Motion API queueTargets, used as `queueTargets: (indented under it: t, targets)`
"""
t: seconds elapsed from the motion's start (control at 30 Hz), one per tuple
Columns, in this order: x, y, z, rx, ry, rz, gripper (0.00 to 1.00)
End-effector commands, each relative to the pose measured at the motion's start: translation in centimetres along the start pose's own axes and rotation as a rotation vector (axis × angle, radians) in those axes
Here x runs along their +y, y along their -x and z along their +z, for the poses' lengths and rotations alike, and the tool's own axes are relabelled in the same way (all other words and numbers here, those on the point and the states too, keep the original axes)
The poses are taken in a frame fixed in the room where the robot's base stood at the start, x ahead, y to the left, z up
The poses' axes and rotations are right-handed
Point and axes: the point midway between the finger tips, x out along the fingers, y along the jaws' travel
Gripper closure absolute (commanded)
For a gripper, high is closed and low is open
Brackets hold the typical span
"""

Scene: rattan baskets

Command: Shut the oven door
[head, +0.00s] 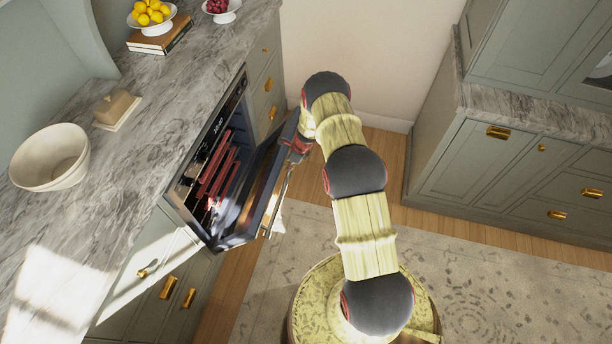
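The oven (190,178) is built into the cabinets under the marble counter at the left in the head view. Its door (262,192) stands part-way open, and reddish racks show inside. A brass-coloured bar handle (279,200) runs along the door's outer side. My gripper (291,148) is at the far upper part of the door, close to its outer edge and the end of the handle. I cannot tell whether it touches the door. Its fingers are small and partly hidden, so their opening cannot be made out.
A cream bowl (50,157), a butter dish (117,108), books (160,36) and fruit bowls stand on the left counter (120,170). Green-grey cabinets (500,180) line the right. A patterned rug (480,290) covers the open floor between. A whitish cloth (278,219) hangs by the door.

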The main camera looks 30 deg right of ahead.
Motion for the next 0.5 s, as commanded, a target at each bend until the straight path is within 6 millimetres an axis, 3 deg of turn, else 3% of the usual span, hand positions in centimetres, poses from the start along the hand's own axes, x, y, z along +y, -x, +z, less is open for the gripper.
queueTargets:
  t: [0.03, 0.2, 0.5]
  targets:
    - [-0.2, 0.8, 1.8, -0.003, 0.007, -0.004, 1.00]
    - [-0.3, 1.5, 5.1, -0.003, 0.004, -0.005, 1.00]
    - [-0.3, 1.8, 7.2, -0.002, 0.001, -0.005, 1.00]
